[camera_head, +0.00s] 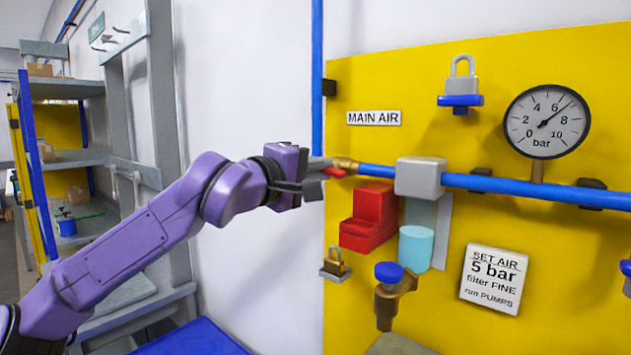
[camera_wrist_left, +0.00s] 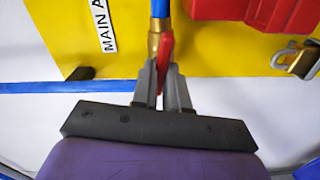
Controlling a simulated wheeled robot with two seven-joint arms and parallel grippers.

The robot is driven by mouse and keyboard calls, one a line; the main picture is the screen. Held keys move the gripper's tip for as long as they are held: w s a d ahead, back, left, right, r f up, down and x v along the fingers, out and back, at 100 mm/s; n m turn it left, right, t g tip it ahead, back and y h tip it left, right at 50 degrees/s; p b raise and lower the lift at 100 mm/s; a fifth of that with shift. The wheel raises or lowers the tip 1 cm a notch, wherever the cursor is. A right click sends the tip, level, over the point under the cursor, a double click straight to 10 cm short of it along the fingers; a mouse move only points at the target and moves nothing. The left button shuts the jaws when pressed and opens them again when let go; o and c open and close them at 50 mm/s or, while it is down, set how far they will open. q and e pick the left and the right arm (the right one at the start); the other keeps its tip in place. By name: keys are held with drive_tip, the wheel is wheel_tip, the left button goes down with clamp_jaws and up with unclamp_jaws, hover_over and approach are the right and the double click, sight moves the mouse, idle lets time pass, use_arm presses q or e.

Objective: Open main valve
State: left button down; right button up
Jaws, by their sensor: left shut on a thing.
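The main valve is a brass fitting (camera_head: 345,162) with a red lever (camera_head: 334,172) on the blue air pipe, below the MAIN AIR label (camera_head: 373,118). The lever also shows in the left wrist view (camera_wrist_left: 166,50), lying along the brass body (camera_wrist_left: 154,42). My left gripper (camera_head: 318,178) is at the valve, shut on the red lever, with its fingertips (camera_wrist_left: 161,85) on either side of the lever's end. In the head view the fingers partly hide the valve. My right gripper is not in view.
The yellow panel carries a pressure gauge (camera_head: 547,121) reading above 6, a red box (camera_head: 369,218), a grey padlock on a blue holder (camera_head: 460,98), a brass padlock (camera_head: 335,264) and a blue-knobbed brass valve (camera_head: 389,273). Shelves (camera_head: 70,160) stand at the left.

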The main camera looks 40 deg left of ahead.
use_arm(q)
drive_tip(key=shift+n+b, duration=0.7)
drive_tip(key=shift+n, duration=0.4)
drive_tip(key=c, duration=1.1)
unclamp_jaws()
drive_tip(key=shift+c, duration=0.2)
drive_tip(key=s+b, duration=0.4)
drive_tip(key=s, duration=0.6)
drive_tip(key=shift+a, duration=0.3)
